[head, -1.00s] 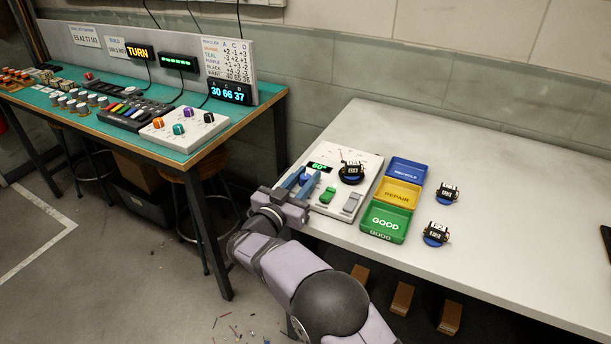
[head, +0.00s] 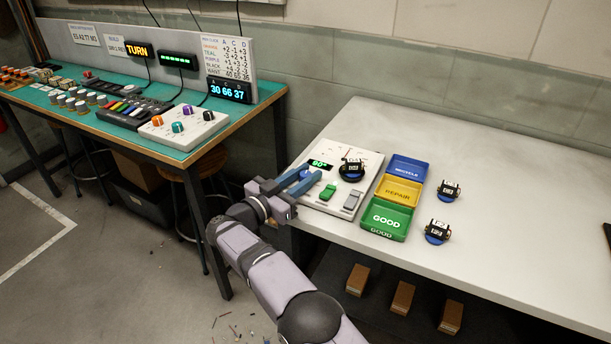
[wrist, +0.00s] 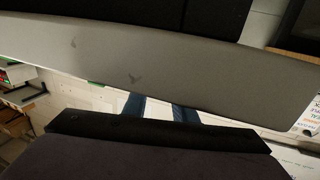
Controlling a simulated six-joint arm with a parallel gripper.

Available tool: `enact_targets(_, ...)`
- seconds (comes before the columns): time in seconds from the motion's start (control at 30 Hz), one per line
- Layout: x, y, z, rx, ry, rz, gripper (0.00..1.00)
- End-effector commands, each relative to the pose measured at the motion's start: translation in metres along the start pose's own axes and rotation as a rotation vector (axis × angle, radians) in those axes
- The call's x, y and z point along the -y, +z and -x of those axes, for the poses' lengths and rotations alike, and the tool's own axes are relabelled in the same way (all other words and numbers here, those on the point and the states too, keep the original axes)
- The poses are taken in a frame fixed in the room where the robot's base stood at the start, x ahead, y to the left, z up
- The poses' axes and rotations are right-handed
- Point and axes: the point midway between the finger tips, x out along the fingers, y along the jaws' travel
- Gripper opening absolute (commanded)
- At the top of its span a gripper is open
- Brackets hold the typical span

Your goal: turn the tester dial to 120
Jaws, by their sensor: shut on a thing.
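The tester (head: 318,206) is a white panel at the left end of the white bench. Its green display (head: 319,164) reads 90°. The blue dial (head: 304,174) sits below the display, mostly hidden by my gripper. My gripper (head: 301,183) is at the dial, its blue fingers shut on it. A black servo (head: 351,169) is mounted on the tester, with a scale and red needle behind it. In the wrist view my blue fingers (wrist: 158,110) show only in part and the dial is hidden.
A green slider (head: 327,192) and a grey switch (head: 352,200) are right of my gripper. Blue, yellow and green trays (head: 388,234) stand beside the tester. Two servos (head: 437,231) lie further right. The bench beyond is clear.

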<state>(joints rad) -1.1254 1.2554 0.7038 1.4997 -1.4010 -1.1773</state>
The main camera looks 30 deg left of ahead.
Motion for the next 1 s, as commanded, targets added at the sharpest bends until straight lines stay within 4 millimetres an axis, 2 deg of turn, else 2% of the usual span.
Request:
enact_targets(0.07, 0.001, -0.002, 0.000, -0.002, -0.002, -0.004, 0.03)
enact_targets(0.1, 0.001, -0.002, 0.000, -0.002, -0.002, -0.004, 0.30)
enact_targets(0.17, 0.001, -0.002, 0.000, -0.001, -0.002, -0.004, 0.43)
enact_targets(0.57, 0.001, 0.000, 0.005, 0.000, -0.002, -0.001, 0.43)
enact_targets(1.0, 0.001, 0.000, 0.059, 0.000, -0.003, -0.002, 0.43)
